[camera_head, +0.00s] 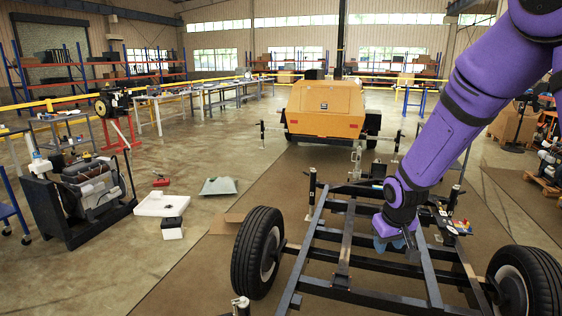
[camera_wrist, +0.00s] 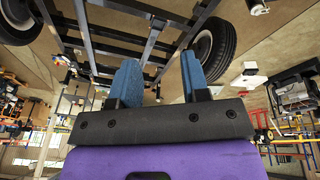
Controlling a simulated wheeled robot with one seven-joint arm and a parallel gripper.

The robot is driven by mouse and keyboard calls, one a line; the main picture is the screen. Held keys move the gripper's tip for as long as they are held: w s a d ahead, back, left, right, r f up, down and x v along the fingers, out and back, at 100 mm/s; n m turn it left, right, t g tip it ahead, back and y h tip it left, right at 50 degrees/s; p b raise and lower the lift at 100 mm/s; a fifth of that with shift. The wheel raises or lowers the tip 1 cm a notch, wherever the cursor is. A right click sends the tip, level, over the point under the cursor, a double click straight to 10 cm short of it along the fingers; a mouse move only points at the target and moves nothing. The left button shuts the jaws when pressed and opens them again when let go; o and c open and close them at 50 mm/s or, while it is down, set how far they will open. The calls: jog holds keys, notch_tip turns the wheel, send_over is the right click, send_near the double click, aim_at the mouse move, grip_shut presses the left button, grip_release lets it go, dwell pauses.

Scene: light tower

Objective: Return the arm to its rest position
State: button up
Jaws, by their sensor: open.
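My purple arm reaches in from the upper right in the head view. My gripper (camera_head: 396,243) hangs over the black trailer frame (camera_head: 345,240), near its middle. In the wrist view my gripper (camera_wrist: 158,85) shows two blue fingers set apart, with nothing between them. The frame's bars (camera_wrist: 150,42) show beyond the fingertips. I cannot tell how far the fingertips are above the frame.
Two wheels flank the frame, the left (camera_head: 258,252) and the right (camera_head: 525,282). A yellow-orange light tower body (camera_head: 325,108) stands behind.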

jog(key=s+d+r, duration=0.2)
jog(key=s+r, duration=0.4)
jog(key=r, duration=0.5)
jog(key=s+r, duration=0.4)
jog(key=s, duration=0.3)
jog(key=s+r+m+t, duration=0.1)
jog(key=s+r, duration=0.4)
jog(key=s, duration=0.3)
jog(key=s+d+r+m+t, duration=0.1)
jog(key=s+r, duration=0.3)
jog(key=s, duration=0.3)
jog(key=shift+s+r, duration=0.25)
jog(key=shift+s, duration=0.1)
